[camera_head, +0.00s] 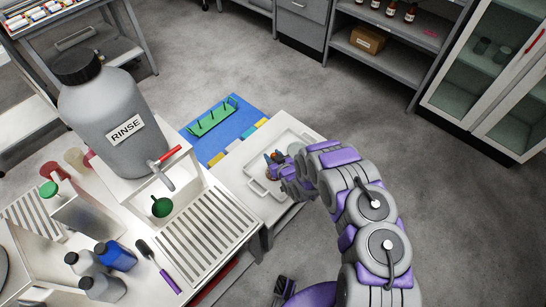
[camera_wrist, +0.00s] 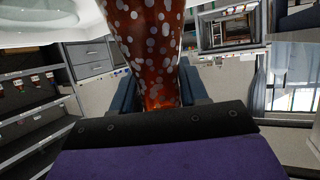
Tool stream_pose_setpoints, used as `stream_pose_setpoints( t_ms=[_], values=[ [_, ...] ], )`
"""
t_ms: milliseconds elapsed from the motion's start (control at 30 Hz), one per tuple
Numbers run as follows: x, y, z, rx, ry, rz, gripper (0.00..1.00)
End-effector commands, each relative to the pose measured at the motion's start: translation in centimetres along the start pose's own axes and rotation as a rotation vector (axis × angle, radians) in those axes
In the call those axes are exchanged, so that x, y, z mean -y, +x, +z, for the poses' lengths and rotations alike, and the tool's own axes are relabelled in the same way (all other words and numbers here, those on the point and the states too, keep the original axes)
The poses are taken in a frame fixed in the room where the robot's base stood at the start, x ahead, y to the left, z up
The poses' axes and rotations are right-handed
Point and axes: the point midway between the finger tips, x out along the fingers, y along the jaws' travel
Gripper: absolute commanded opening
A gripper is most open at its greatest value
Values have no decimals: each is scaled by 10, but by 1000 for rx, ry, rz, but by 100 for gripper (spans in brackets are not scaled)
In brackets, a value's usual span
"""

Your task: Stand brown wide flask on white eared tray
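The brown flask (camera_wrist: 152,40) fills the top middle of the wrist view, translucent orange-brown with white spots. The dark blue fingers of my gripper (camera_wrist: 158,95) flank it on both sides and appear shut on it. In the head view, my gripper (camera_head: 275,162) is over the white eared tray (camera_head: 258,188) on the light bench, with a small orange-brown part of the flask showing at the fingers. The gripper and arm hide part of the tray. I cannot tell whether the flask touches the tray.
A large grey RINSE bottle (camera_head: 115,125) stands left on the bench, beside a slatted drainer (camera_head: 205,235). A blue mat (camera_head: 225,125) with a green rack (camera_head: 212,118) lies behind the tray. Blue and grey bottles stand at front left. Shelves and a glass cabinet (camera_head: 495,75) stand at the back.

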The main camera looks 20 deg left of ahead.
Motion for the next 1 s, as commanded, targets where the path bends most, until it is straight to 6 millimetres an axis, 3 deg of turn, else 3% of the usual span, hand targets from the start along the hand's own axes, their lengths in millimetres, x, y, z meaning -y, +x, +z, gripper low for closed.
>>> stream_pose_setpoints(
  t_ms=[233, 567, 767, 1000],
  values=[
    [0, 0, 0, 0, 0, 1, 67],
    [0, -4, 0, 3, 0, 1, 67],
    [0, -26, -1, 1, 0, 1, 67],
    [-1, -66, 0, 7, 0, 2, 67]
  ],
)
